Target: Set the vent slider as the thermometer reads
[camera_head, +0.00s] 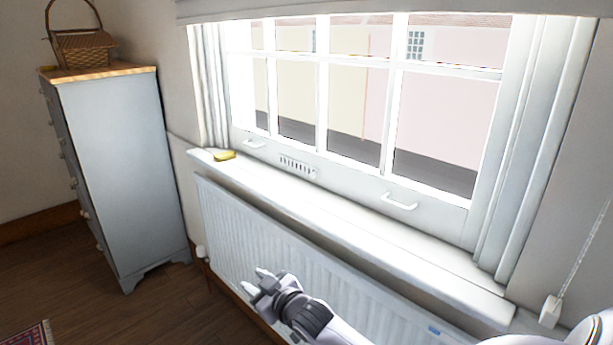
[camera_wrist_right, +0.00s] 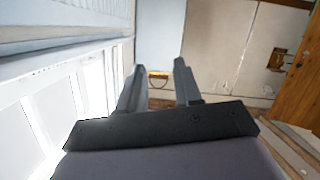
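The vent (camera_head: 297,165) is a small slotted strip low on the white window frame, between two white handles; its slider position is too small to read. No thermometer can be made out in either view. My right gripper (camera_head: 254,280) is in front of the radiator, below the sill and apart from the vent. Its two fingers are spread with nothing between them, and they also show apart in the right wrist view (camera_wrist_right: 158,68). My left gripper is not in view.
The white sill (camera_head: 340,220) runs above the white radiator (camera_head: 240,235). A small yellow object (camera_head: 224,156) lies at the sill's left end. A grey-blue chest (camera_head: 125,180) with a wicker basket (camera_head: 83,48) stands left. A cord with a white block (camera_head: 550,311) hangs right.

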